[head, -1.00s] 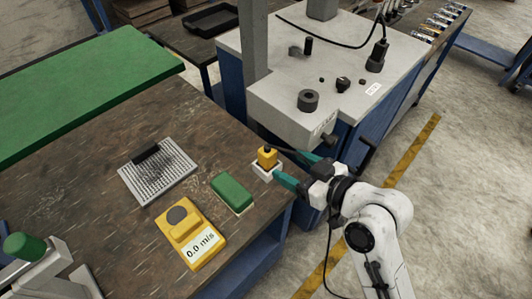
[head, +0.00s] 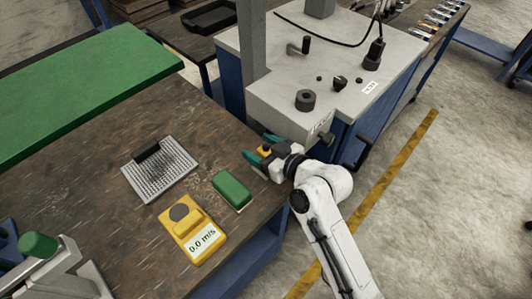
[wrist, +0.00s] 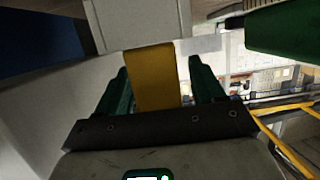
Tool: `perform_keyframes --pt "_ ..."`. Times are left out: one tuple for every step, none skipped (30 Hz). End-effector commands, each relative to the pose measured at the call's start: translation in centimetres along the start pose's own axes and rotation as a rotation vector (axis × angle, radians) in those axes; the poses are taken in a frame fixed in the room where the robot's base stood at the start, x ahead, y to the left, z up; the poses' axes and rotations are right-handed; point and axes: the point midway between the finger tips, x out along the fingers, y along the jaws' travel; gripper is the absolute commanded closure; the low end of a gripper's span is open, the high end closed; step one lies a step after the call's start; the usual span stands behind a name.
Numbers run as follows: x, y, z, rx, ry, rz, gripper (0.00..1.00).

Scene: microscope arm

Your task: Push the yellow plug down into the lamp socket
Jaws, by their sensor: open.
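My gripper (head: 259,147) is open, with one green finger on each side of the plug. In the wrist view, the plug (wrist: 152,78) shows between the two fingers (wrist: 158,65), with a gap on each side. The pale lamp socket (wrist: 140,23) shows at the plug's far end in the wrist view. In the head view my gripper hides the socket. I cannot tell how deep the plug sits in it.
A green block (head: 232,189) lies close to my gripper on the left. A yellow meter reading 0.0 m/s (head: 194,232) and a perforated grey plate (head: 160,174) lie farther left. The grey machine (head: 290,105) stands close behind my gripper.

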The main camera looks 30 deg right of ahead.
Motion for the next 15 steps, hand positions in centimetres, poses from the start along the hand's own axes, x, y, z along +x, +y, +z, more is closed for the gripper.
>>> perform_keyframes --pt "0.08 0.02 0.0 0.0 0.0 0.0 0.32" --pt "0.08 0.02 0.01 0.0 0.0 0.001 0.32" --pt "0.07 0.02 0.01 0.0 0.0 0.001 0.32" --pt "0.06 0.01 0.01 0.0 0.0 0.0 0.32" --pt "0.06 0.01 0.01 0.0 0.0 0.0 0.32" --pt "0.05 0.01 0.01 0.0 0.0 0.0 0.33" --pt "0.05 0.01 0.01 0.0 0.0 0.0 0.36" --pt "0.05 0.01 0.01 0.0 0.0 0.0 0.39" --pt "0.04 0.0 0.01 0.0 0.0 0.0 0.42" --pt "0.04 0.0 0.01 0.0 0.0 0.0 0.45" --pt "0.04 0.0 0.01 0.0 0.0 0.0 0.48" --pt "0.03 0.0 0.01 0.0 0.0 0.0 0.52" --pt "0.03 0.0 0.01 0.0 0.0 0.0 0.55" --pt "0.03 0.0 0.01 0.0 0.0 0.0 0.58" --pt "0.03 0.0 0.01 0.0 0.0 0.0 0.62"
